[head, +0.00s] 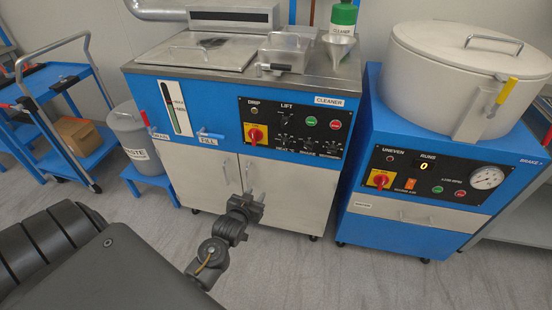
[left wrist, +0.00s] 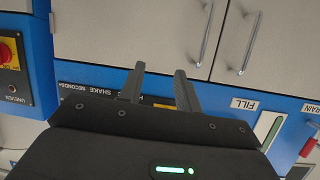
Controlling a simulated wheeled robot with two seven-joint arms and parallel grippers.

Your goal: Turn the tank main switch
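The tank main switch (head: 257,134) is a red knob on a yellow plate, low on the left of the black panel of the blue cleaner tank (head: 225,112). My left gripper (head: 250,192) is in front of the tank's lower cabinet doors, below the switch and apart from it in the picture. In the left wrist view its two fingers (left wrist: 160,84) stand apart with nothing between them, so it is open. A yellow strip shows behind the fingers there; the gripper body hides most of the tank panel. My right gripper is not in view.
A second red and yellow switch (head: 381,180) is on the blue machine with the drum (head: 465,55) at right. Drain and fill handles (head: 210,135) stick out at the tank's left. A waste bin (head: 135,140) and blue cart (head: 55,80) stand further left. Floor ahead is clear.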

